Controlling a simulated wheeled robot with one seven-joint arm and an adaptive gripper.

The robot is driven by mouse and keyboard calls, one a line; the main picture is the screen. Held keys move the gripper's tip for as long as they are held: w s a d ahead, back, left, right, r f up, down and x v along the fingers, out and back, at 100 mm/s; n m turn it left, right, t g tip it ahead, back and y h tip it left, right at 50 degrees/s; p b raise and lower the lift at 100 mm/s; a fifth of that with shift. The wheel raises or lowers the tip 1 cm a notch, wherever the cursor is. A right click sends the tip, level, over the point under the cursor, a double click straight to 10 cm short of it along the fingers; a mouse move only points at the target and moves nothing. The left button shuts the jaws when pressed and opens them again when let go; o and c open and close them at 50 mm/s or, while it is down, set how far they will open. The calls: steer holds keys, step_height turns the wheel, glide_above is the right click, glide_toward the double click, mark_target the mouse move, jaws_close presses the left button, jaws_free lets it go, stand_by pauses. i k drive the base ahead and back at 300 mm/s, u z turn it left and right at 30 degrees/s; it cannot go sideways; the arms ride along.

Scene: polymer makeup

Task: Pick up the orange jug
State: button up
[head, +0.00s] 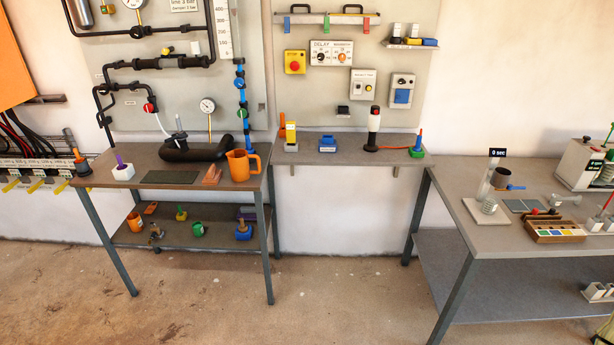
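The orange jug (240,167) stands upright at the right front of the left table's top (198,181). Its handle points to the right, close to the table's right edge. A smaller orange vessel (134,222) is on the shelf below, at the left. My gripper is not in view.
A wall shelf (345,152) and a right table (462,192) hold more items. The floor (330,290) in front is clear.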

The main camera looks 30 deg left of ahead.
mark_target(245, 166)
steer(key=z, duration=0.5)
steer(key=i, duration=0.45)
steer(key=u, duration=0.65)
steer(key=i, duration=1.35)
steer(key=u, duration=1.05)
